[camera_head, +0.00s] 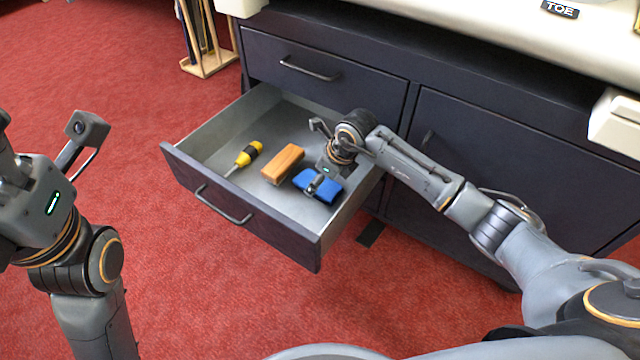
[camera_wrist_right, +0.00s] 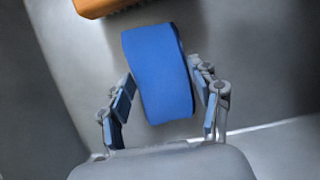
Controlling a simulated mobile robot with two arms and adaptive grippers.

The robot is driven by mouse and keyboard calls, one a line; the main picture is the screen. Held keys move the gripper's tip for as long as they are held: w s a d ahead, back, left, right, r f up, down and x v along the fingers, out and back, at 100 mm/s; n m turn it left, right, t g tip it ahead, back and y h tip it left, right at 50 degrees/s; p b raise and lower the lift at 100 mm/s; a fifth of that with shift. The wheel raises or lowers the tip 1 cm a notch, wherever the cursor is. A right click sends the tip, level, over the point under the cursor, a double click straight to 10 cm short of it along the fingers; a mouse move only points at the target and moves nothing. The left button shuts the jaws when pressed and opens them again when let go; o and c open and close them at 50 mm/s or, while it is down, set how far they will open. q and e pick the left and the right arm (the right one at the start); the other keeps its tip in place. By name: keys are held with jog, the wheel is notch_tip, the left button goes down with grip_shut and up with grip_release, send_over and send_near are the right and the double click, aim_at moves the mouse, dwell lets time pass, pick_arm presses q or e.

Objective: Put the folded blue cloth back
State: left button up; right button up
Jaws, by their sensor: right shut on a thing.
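The folded blue cloth (camera_head: 328,188) is inside the open drawer (camera_head: 203,165), near its right front. In the right wrist view the cloth (camera_wrist_right: 157,70) lies between the two fingers. My right gripper (camera_head: 318,184) reaches down into the drawer and is shut on the cloth; its fingers also show in the right wrist view (camera_wrist_right: 165,85). I cannot tell whether the cloth touches the drawer floor. My left arm is at the left edge of the head view, but its fingers are not visible.
An orange block (camera_head: 283,164) lies just left of the cloth in the drawer. A yellow-and-black screwdriver (camera_head: 246,156) lies further left. The dark cabinet (camera_head: 510,165) has other closed fronts. A wooden rack (camera_head: 208,62) stands on the red carpet (camera_head: 110,60) behind.

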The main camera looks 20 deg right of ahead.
jog(key=shift+f, duration=0.15)
jog(key=o, duration=1.1)
